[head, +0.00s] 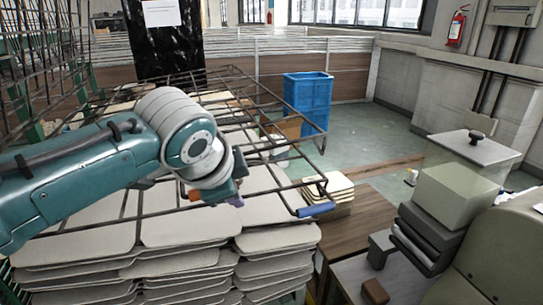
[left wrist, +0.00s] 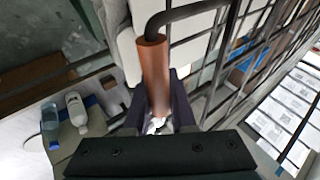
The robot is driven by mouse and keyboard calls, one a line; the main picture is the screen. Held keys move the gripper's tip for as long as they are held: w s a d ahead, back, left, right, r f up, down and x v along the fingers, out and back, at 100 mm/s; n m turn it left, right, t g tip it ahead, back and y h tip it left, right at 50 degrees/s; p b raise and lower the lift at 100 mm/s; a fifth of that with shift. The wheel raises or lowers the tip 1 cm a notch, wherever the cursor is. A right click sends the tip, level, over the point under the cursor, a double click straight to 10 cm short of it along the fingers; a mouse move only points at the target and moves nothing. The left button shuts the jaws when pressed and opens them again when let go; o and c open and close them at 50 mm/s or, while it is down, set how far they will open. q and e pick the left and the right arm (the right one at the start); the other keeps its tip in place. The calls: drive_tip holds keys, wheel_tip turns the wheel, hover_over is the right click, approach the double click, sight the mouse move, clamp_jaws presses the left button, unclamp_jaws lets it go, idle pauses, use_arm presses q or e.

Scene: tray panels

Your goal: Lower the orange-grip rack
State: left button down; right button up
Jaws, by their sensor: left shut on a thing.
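The wire rack (head: 274,97) is a dark grid of bars over the stacks of pale tray panels in the head view. Its bars also show in the left wrist view (left wrist: 222,62). The orange grip (left wrist: 154,72) is a brownish-orange cylinder on a bent dark bar. My left gripper (left wrist: 156,112) is shut on the lower part of this grip. In the head view my left gripper (head: 225,192) is at the rack's near side, and only a small bit of orange shows there. A blue grip (head: 316,209) is on the rack's near right corner. My right gripper is not in view.
Stacks of pale panels (head: 190,258) lie under the rack. A blue bin (head: 305,95) stands behind it. A wooden table (head: 355,222) with a small stack of boards (head: 330,188) is at the right. Upright wire racks (head: 45,45) stand at the left. Green floor is free at the back right.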

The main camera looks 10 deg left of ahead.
use_arm(q)
drive_tip(key=shift+g+y, duration=0.4)
drive_tip(key=shift+y, duration=0.1)
drive_tip(key=f+b, duration=0.1)
drive_tip(key=f, duration=0.1)
drive_tip(key=f+b, duration=0.1)
drive_tip(key=f, duration=0.2)
drive_tip(key=shift+a, duration=0.2)
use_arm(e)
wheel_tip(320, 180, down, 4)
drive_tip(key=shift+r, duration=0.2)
use_arm(q)
drive_tip(key=shift+s, duration=0.1)
drive_tip(key=c, duration=0.8)
unclamp_jaws()
drive_tip(key=shift+d, duration=0.1)
drive_tip(key=shift+o, duration=0.2)
drive_tip(key=shift+r, duration=0.15)
drive_tip(key=a+v, duration=0.1)
drive_tip(key=v, duration=0.8)
drive_tip(key=shift+s+d+r, duration=0.2)
drive_tip(key=shift+d+r, duration=0.1)
drive_tip(key=shift+d, duration=0.2)
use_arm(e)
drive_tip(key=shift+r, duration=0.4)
use_arm(q)
drive_tip(key=shift+f, duration=0.1)
